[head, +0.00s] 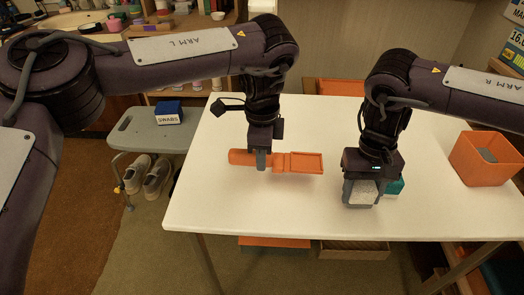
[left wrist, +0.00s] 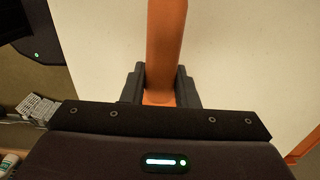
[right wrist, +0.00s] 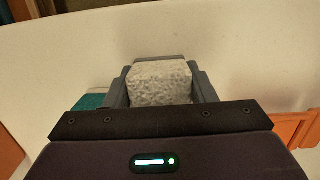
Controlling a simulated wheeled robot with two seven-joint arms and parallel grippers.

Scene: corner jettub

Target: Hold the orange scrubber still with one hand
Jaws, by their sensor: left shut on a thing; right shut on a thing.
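The orange scrubber (head: 300,162) has a thick handle on the left and a flat framed head on the right. My left gripper (head: 263,160) is shut on its handle, over the white table. The orange handle also shows between the fingers in the left wrist view (left wrist: 165,45). My right gripper (head: 361,195) is shut on a pale grey, rough-textured block (head: 362,192), low over the table's front part. The block also fills the jaws in the right wrist view (right wrist: 160,82). Whether either held thing touches the table I cannot tell.
A teal object (head: 395,186) lies beside my right gripper, partly hidden. An orange bin (head: 484,158) with something grey inside stands at the table's right. The white table (head: 210,195) is bare at its left. A grey bench (head: 150,137) with a blue box (head: 169,113) stands left of it.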

